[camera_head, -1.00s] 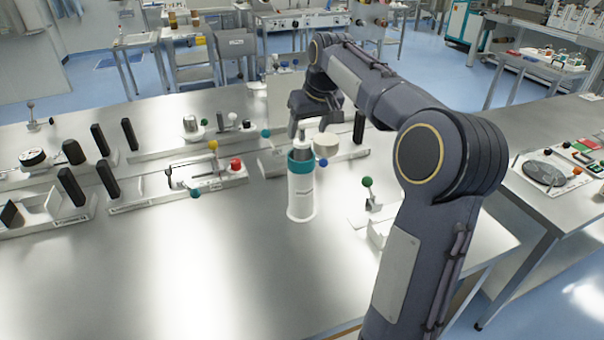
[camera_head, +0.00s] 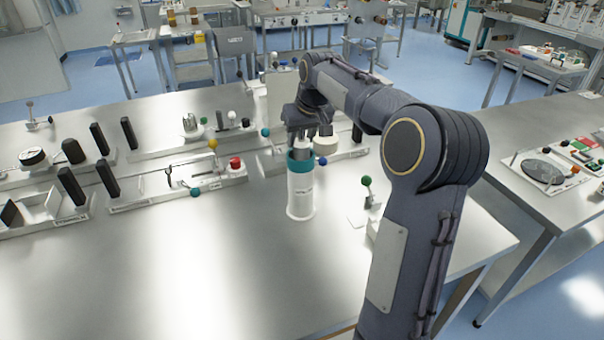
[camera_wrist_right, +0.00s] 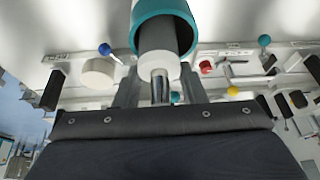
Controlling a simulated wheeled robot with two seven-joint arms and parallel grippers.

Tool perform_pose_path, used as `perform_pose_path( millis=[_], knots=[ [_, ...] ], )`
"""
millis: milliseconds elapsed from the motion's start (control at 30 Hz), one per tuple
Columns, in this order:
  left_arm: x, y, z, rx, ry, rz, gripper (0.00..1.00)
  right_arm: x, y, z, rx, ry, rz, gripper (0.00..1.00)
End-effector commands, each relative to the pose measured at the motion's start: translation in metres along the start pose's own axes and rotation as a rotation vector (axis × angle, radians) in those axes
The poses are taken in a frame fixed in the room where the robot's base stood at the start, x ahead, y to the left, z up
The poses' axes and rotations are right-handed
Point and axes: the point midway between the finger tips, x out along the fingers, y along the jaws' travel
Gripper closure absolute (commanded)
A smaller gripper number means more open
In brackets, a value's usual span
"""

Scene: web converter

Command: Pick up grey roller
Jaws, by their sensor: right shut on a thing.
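The grey roller (camera_wrist_right: 158,40) stands inside a white cylindrical holder (camera_head: 301,194) with a teal rim. In the right wrist view its grey body shows within the teal ring (camera_wrist_right: 163,8), with a white collar and a shiny metal shaft end outside it. My right gripper (camera_head: 302,138) is directly above the holder in the head view. In the right wrist view its fingers (camera_wrist_right: 161,88) are on both sides of the roller's shaft end, shut on it. The roller's lower part is hidden in the holder. My left gripper is not in view.
A cream disc (camera_head: 325,151) and a blue knob stand close behind the holder. A fixture with a green knob (camera_head: 366,181) is to its right. Fixtures with black plates and a red button (camera_head: 235,163) line the left. The table's front left is clear.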

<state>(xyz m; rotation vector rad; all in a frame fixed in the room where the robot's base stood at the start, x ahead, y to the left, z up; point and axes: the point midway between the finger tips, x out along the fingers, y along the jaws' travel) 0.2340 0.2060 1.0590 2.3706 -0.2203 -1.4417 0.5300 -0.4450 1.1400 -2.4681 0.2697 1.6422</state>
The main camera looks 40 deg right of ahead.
Motion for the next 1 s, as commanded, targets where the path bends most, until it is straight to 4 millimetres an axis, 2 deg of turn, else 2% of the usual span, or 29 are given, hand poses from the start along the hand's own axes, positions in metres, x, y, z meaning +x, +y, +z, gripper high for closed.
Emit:
perform_pose_path(
  millis=[367, 567, 767, 1000],
  knots=[
    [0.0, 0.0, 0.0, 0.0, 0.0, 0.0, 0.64, -0.002, 0.0, -0.001, 0.0, 0.003, 0.0, 1.0],
    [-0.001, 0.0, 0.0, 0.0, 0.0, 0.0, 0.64, -0.012, 0.0, -0.006, 0.0, 0.006, 0.001, 1.0],
    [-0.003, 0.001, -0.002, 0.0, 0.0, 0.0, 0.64, -0.04, -0.002, -0.018, -0.001, 0.008, 0.0, 1.0],
    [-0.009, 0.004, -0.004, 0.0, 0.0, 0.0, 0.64, -0.085, -0.004, -0.036, -0.001, 0.007, 0.0, 1.0]
  ],
)
